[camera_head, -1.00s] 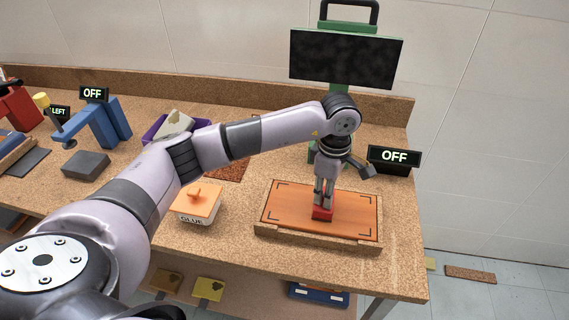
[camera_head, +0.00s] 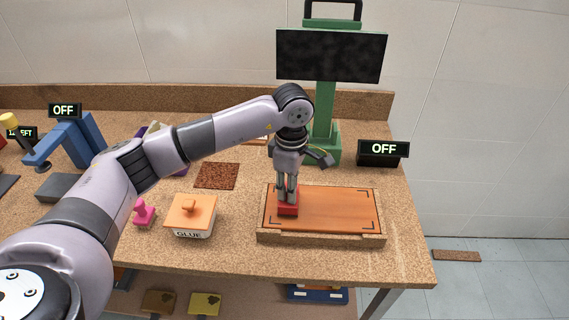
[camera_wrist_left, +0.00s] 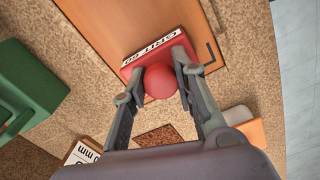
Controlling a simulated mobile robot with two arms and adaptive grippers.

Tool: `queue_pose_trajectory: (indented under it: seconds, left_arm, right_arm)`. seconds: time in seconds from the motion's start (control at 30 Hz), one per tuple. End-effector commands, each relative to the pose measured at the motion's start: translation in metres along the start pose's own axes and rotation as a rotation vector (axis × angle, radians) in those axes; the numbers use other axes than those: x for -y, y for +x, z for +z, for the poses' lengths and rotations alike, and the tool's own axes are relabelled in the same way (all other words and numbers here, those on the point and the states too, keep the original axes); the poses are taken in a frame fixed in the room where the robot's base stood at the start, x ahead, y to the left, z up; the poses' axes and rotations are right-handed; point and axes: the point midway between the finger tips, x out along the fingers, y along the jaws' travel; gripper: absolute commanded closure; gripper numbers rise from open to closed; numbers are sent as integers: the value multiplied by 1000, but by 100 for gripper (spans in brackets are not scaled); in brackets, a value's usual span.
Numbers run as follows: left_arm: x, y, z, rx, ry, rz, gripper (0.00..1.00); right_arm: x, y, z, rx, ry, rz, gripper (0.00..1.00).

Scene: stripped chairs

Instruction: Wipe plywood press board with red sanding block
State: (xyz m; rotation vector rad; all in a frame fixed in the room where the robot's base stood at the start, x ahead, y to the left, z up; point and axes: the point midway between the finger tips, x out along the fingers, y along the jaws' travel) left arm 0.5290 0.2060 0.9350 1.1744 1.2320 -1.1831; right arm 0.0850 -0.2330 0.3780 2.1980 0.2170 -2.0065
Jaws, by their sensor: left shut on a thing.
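My left gripper (camera_head: 288,195) is shut on the red sanding block (camera_head: 288,209) and holds it at the left part of the plywood press board (camera_head: 335,208). In the left wrist view the fingers (camera_wrist_left: 158,78) grip the block's round red knob, and the block (camera_wrist_left: 200,30) shows a white label reading GRIT 60. The orange board (camera_wrist_left: 100,25) lies under the block, with dark corner marks. The block looks to be on the board's surface. The board sits in a cork-coloured tray (camera_head: 320,239). My right gripper is not in view.
A glue box (camera_head: 192,216) with an orange lid and a pink knobbed thing (camera_head: 144,213) stand left of the tray. A brown rough sheet (camera_head: 216,176) lies behind them. A green stand with a dark screen (camera_head: 330,55) and an OFF sign (camera_head: 384,149) stand behind the board.

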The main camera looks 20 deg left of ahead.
Motion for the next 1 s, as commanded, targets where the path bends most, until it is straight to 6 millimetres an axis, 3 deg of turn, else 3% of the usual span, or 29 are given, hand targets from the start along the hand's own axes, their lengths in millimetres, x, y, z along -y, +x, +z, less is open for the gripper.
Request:
queue_pose_trajectory:
  seconds: [0.03, 0.6, 1.0]
  left_arm:
    - [-2, -21, 0, 3, 0, 11, 96]
    - [-1, -69, -4, 3, -10, 8, 96]
    - [-1, -76, -5, 3, -12, 7, 96]
  right_arm:
    - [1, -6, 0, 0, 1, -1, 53]
    - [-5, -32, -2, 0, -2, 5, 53]
    - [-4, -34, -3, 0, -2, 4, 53]
